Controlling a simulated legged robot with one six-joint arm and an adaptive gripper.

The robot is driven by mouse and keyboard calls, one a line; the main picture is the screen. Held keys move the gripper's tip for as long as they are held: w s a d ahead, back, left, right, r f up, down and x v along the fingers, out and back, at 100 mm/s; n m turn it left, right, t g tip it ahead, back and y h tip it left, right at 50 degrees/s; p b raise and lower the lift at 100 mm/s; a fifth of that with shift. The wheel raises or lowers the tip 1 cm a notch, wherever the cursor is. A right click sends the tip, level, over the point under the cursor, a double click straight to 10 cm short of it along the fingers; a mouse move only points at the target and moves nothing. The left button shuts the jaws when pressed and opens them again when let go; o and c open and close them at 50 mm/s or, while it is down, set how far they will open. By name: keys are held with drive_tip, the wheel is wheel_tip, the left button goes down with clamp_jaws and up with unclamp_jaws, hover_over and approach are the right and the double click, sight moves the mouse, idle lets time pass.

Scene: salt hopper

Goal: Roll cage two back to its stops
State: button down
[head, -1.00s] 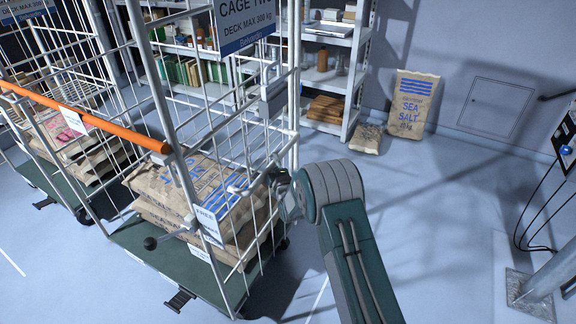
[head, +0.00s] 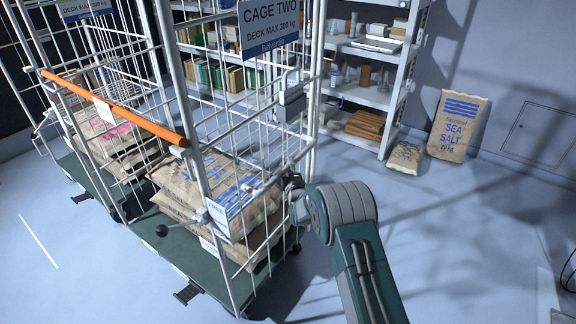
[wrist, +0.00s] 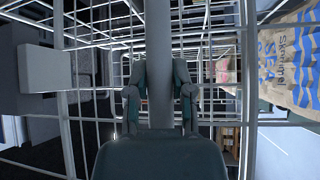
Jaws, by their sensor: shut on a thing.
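Cage two (head: 207,170) is a white wire roll cage with a green deck (head: 190,250), stacked with brown salt sacks (head: 205,180). Its blue sign (head: 268,25) reads CAGE TWO, DECK MAX 200 kg. My gripper (head: 295,195) is at the cage's right side. In the wrist view my gripper (wrist: 159,95) has its fingers on either side of a white frame tube (wrist: 159,50) and is shut on it. The fingertips' far sides are hidden. I cannot make out the stops.
Another loaded cage (head: 105,135) stands close on the left. Shelving (head: 395,85) stands behind. A sea salt sack (head: 459,125) leans on the wall, with a smaller sack (head: 405,157) beside it.

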drive_tip(key=shift+f, duration=0.35)
drive_tip(key=shift+c, duration=2.4)
unclamp_jaws()
drive_tip(key=shift+w, duration=0.15)
drive_tip(key=shift+w+a, duration=0.15)
drive_tip(key=shift+r, duration=0.15)
drive_tip(key=v, duration=1.2)
